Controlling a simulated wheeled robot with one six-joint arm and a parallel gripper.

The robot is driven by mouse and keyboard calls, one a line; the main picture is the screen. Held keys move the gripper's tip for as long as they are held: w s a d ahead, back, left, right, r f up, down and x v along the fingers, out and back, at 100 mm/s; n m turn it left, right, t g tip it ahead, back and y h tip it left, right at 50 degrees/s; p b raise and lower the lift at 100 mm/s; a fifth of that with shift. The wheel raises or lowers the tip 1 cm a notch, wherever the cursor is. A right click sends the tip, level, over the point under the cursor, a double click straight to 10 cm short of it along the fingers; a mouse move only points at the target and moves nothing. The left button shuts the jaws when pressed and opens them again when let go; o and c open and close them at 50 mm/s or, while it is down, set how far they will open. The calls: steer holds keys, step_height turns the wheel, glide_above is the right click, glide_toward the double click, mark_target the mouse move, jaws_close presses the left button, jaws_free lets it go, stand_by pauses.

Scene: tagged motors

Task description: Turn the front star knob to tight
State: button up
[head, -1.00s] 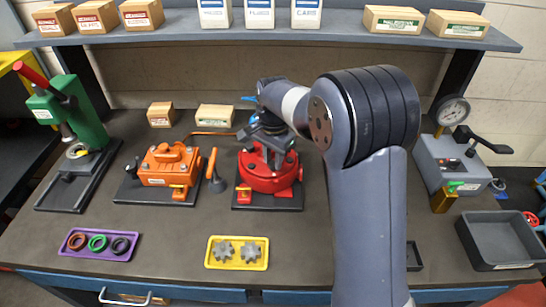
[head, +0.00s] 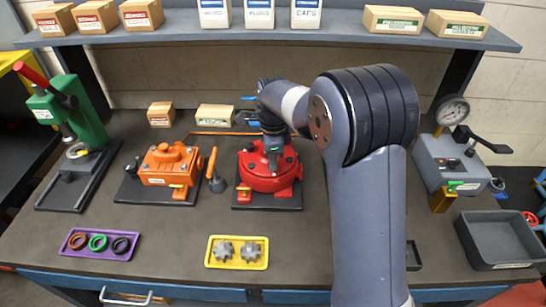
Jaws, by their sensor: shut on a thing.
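A round red motor housing (head: 271,183) stands on a dark base plate in the middle of the bench. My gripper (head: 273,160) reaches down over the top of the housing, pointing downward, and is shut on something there. This looks to be the front star knob, but the jaws hide it and I cannot read its angle or any tight mark. Small dark knobs or bolts show on the housing's top beside the jaws.
A yellow tray (head: 237,264) with two grey gears lies in front. A gauge tester (head: 450,165) stands at right. My arm hides bench to the right of the housing.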

steer(key=shift+w+r+m, duration=0.15)
steer(key=shift+r+m, duration=0.1)
steer(key=shift+m, duration=0.25)
steer(key=o, duration=0.6)
steer(key=shift+a, duration=0.1)
steer(key=o, duration=0.4)
steer(key=shift+f, duration=0.15)
steer(key=shift+f, duration=0.1)
